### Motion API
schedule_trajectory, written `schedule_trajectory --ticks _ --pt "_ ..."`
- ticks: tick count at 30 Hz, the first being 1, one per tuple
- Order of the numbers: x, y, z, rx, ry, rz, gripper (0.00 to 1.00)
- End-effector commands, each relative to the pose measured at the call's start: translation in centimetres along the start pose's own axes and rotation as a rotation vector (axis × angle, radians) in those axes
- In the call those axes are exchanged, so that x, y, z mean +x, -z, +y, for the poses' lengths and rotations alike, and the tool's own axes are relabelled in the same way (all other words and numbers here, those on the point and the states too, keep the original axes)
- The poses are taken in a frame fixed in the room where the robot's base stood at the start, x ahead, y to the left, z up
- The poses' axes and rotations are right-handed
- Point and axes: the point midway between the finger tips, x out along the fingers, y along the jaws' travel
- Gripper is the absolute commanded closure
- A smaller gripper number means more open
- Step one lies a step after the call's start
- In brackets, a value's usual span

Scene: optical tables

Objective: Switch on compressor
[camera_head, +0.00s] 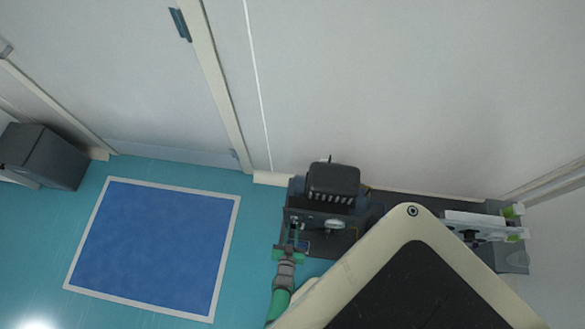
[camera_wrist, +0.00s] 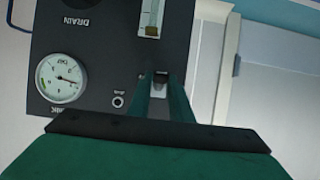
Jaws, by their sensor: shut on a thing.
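The compressor (camera_head: 332,186) is a dark machine standing on the floor against the wall. In the wrist view its dark front panel (camera_wrist: 110,55) fills the upper left, with a round white gauge (camera_wrist: 60,78), upside-down lettering and a small round fitting (camera_wrist: 118,100). My gripper (camera_wrist: 161,84) is at the panel's right part, its two green fingers closed on a small dark switch (camera_wrist: 160,76). The fingers hide much of the switch, so I cannot tell its position. In the head view my gripper (camera_head: 290,246) is at the compressor's front left.
A pale slotted strip (camera_wrist: 151,18) is on the panel above the fingers. A blue floor mat (camera_head: 150,245) lies left of the compressor. A grey bin (camera_head: 45,155) stands at the far left. A white-and-green piece of equipment (camera_head: 485,227) is at the right.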

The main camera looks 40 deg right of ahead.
Motion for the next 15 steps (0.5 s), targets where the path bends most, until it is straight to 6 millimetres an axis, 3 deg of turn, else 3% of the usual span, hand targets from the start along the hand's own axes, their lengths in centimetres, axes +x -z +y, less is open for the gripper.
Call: schedule_trajectory --ticks 15 --pt "-0.2 1.4 -0.1 -0.002 0.002 -0.246 1.00"
